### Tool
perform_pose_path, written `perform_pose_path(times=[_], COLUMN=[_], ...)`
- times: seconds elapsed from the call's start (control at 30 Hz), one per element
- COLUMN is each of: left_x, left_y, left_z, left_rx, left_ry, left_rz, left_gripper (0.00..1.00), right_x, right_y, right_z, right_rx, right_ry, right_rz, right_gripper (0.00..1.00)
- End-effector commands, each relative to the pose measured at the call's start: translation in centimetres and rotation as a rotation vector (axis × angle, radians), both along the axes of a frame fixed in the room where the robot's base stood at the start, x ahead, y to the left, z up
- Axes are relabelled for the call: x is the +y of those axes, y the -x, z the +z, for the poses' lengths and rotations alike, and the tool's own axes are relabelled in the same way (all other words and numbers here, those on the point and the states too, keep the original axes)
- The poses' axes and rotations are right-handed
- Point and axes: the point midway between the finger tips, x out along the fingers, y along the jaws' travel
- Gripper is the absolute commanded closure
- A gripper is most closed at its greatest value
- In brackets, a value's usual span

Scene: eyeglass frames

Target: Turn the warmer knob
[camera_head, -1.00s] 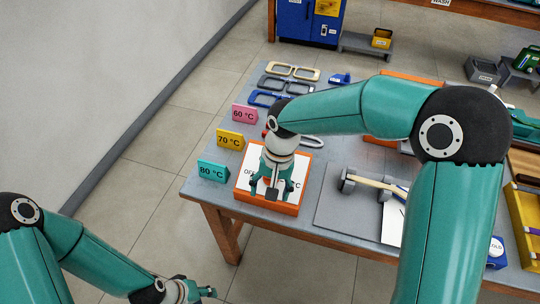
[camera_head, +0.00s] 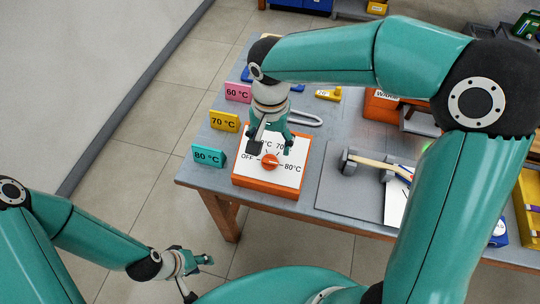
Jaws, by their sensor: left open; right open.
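The warmer knob (camera_head: 270,161) is an orange-red round dial on a white panel with an orange base (camera_head: 266,188). Its panel shows OFF at the left, 70 at the top and 80°C at the right; another label is partly hidden. My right gripper (camera_head: 271,147) is open, pointing down just above and behind the knob, its fingers spread to either side. I cannot tell whether it touches the knob. My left gripper (camera_head: 200,277) is open and empty, low in front of the table, away from the panel.
Pink 60 °C (camera_head: 238,92), yellow 70 °C (camera_head: 224,121) and teal 80 °C (camera_head: 208,156) signs stand along the table's left edge. A hammer (camera_head: 372,168) lies on a grey mat right of the panel. An orange warmer box (camera_head: 383,104) stands behind.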

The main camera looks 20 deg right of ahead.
Motion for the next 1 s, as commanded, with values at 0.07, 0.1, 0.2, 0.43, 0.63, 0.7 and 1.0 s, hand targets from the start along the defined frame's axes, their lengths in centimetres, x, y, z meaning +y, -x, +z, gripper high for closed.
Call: perform_pose_path(times=[0.07,0.1,0.2,0.43,0.63,0.7,1.0], left_x=[0.0,0.0,0.0,0.0,0.0,0.0,0.0], left_y=[0.0,0.0,0.0,0.0,0.0,0.0,0.0], left_z=[0.0,0.0,0.0,0.1,0.1,0.1,0.1], left_rx=[0.0,0.0,0.0,0.0,0.0,0.0,0.0], left_ry=[0.0,0.0,0.0,0.0,0.0,0.0,0.0], left_rz=[0.0,0.0,0.0,0.0,0.0,0.0,0.0], left_gripper=[0.59,0.59,0.59,0.59,0.59,0.59,0.59], right_x=[0.0,-0.1,0.0,0.0,-0.1,-0.1,-0.1], right_y=[0.1,0.1,0.1,0.1,0.1,0.1,0.1], right_z=[-1.8,-2.6,-4.2,-6.2,-6.5,-6.4,-6.4], right_rx=[0.006,0.006,0.005,0.002,0.001,0.001,0.001], right_ry=[0.001,0.002,0.0,0.0,-0.001,-0.001,-0.001], right_rz=[0.0,-0.001,0.0,0.0,-0.001,-0.001,-0.001], right_gripper=[0.31,0.31,0.31,0.31,0.31,0.31,0.73])
